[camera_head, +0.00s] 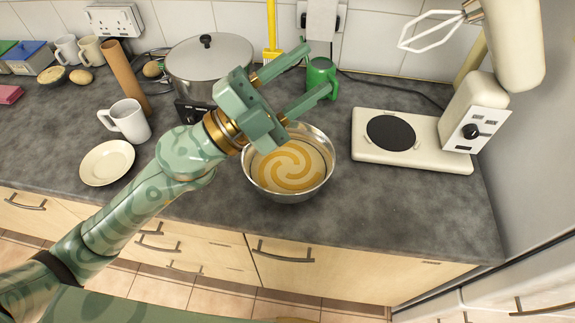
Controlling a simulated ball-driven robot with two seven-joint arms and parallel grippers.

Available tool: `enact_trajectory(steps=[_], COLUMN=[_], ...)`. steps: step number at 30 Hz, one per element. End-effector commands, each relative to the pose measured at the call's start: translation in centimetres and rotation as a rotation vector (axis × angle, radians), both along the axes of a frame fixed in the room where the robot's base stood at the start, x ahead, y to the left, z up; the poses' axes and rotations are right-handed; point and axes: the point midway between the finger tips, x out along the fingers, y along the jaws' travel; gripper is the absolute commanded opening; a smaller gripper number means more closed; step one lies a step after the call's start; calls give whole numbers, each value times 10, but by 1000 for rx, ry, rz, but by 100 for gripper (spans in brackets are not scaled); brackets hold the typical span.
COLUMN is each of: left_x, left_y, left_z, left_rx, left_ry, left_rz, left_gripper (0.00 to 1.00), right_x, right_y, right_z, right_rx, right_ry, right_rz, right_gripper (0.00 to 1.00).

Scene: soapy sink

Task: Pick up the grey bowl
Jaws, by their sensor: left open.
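The grey bowl (316,187) is a shiny metal bowl that stands upright on the dark countertop. It holds a yellow and cream swirl. My left gripper (318,70) is over the bowl's back left side in the picture, with its two fingers spread apart and pointing to the upper right. Nothing is between the fingers. My left gripper and wrist hide part of the bowl's left and back rim. I cannot tell how high the gripper is above the bowl. My right gripper is not in view.
A green mug (319,78) stands behind the bowl. A steel pot (207,67) is at the back left. A white mug (127,120) and a cream plate (107,162) are to the left. A mixer base with a hotplate (376,154) is to the right. The counter right of the bowl is clear.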

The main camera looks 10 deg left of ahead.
Motion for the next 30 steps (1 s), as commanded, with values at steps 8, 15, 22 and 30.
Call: enact_trajectory(steps=[8, 15, 22, 30], left_x=[-30, 7, 11, 13], left_y=[12, 122, 135, 114], left_z=[-103, -128, -152, -213], left_rx=[1039, 1525, 1589, 1586], left_ry=[93, 512, 612, 608], left_rz=[-546, -349, -291, -291], left_gripper=[44, 44, 44, 44], right_x=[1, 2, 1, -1], right_y=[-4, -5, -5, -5], right_z=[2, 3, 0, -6], right_rx=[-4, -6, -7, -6], right_ry=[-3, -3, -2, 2], right_rz=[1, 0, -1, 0], right_gripper=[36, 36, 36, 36])
